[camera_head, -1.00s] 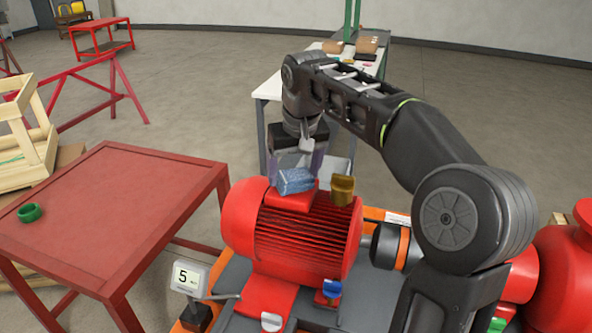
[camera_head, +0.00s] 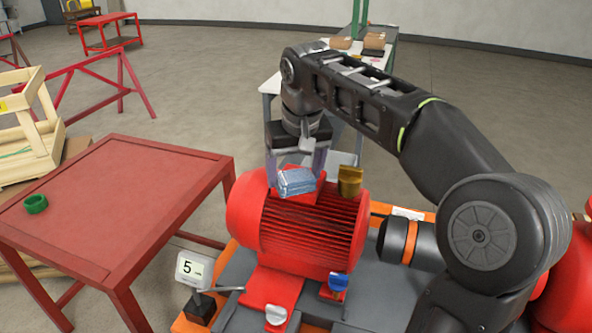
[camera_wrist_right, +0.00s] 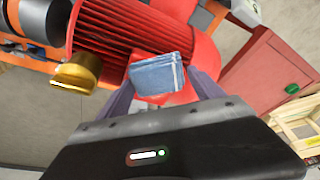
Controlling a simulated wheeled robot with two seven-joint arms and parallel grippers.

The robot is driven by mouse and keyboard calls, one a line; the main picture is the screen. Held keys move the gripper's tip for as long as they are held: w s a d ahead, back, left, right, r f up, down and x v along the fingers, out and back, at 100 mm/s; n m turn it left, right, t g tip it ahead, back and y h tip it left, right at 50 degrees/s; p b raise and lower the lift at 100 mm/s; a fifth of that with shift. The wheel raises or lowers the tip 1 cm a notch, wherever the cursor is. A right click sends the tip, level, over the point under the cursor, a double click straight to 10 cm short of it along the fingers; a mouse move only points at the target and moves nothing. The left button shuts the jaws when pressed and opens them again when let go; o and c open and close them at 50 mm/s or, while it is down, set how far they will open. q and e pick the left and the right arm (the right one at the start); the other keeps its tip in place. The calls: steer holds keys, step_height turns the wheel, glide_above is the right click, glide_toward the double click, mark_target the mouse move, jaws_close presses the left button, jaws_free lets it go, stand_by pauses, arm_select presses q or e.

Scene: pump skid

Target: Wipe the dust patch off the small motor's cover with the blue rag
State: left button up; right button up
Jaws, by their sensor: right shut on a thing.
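The small motor (camera_head: 308,238) is red and finned and sits on the skid, with a raised red cover on its top that is mostly hidden by the rag. My right gripper (camera_head: 297,176) points down over the motor and is shut on the blue rag (camera_head: 296,183), a folded block between its fingers. In the right wrist view the rag (camera_wrist_right: 158,75) lies against or just over the red cover (camera_wrist_right: 165,97); I cannot tell whether they touch. No dust patch shows; the rag and gripper hide much of the cover. My left gripper is out of view.
A red table (camera_head: 110,210) with a green ring (camera_head: 36,203) stands at left.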

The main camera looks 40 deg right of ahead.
steer(key=shift+f, duration=0.15)
stand_by(0.3)
steer(key=shift+w+d+r+p, duration=0.2)
steer(key=shift+w+d+p, duration=0.15)
steer(key=shift+p, duration=0.15)
steer(key=shift+w+d+p, duration=0.5)
steer(key=shift+d+p, duration=0.1)
steer(key=shift+d, duration=0.15)
steer(key=shift+w+d+f, duration=0.1)
steer(key=shift+w+d, duration=0.2)
steer(key=shift+d, duration=0.15)
steer(key=shift+d+p, duration=0.1)
steer(key=shift+p, duration=0.2)
steer(key=shift+w+d+p, duration=0.4)
steer(key=shift+d+p, duration=0.05)
steer(key=shift+p, duration=0.05)
steer(key=shift+w+d, duration=0.65)
steer(key=shift+d, duration=0.35)
